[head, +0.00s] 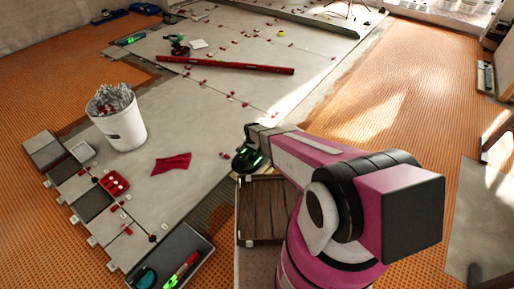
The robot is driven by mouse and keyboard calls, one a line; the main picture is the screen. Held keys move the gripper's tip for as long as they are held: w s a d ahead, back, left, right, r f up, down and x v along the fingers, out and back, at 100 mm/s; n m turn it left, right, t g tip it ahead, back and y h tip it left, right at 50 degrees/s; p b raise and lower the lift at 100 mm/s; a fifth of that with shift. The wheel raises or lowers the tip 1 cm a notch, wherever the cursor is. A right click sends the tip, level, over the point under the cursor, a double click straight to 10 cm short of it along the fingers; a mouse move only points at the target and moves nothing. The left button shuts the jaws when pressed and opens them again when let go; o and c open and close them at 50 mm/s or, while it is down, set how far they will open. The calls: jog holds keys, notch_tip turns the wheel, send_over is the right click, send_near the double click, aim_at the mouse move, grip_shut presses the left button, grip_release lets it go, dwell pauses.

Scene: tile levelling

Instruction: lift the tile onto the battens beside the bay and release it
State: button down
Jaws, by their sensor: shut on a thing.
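My gripper (255,133) is at the end of my pink and grey arm, near the middle of the view. It is shut on a dark tool with green marks (247,159), which looks like a suction lifter; the fingertips are small and partly hidden. The tool is low, just above or on the floor surface by the back left corner of a brown slatted wooden piece (262,205). I cannot tell whether a tile hangs from the tool. The slatted piece may be the battens; my arm hides its right side. A dark strip of bare floor (216,205) runs left of it.
Laid grey tiles (190,195) with red clips spread to the left and back. A white bucket (121,125), red cloth (171,163), red tray (114,183), dark tool tray (172,256) and long red level (225,65) stand around. Orange matting (385,90) is clear at right.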

jog(key=shift+s+a+f, duration=0.1)
jog(key=shift+s+f, duration=0.15)
jog(key=shift+f, duration=3.6)
jog(key=shift+f, duration=0.8)
jog(key=c, duration=0.8)
grip_release()
jog(key=shift+c, duration=0.2)
jog(key=shift+f, duration=0.1)
notch_tip(320, 180, up, 11)
jog(key=shift+f, duration=0.1)
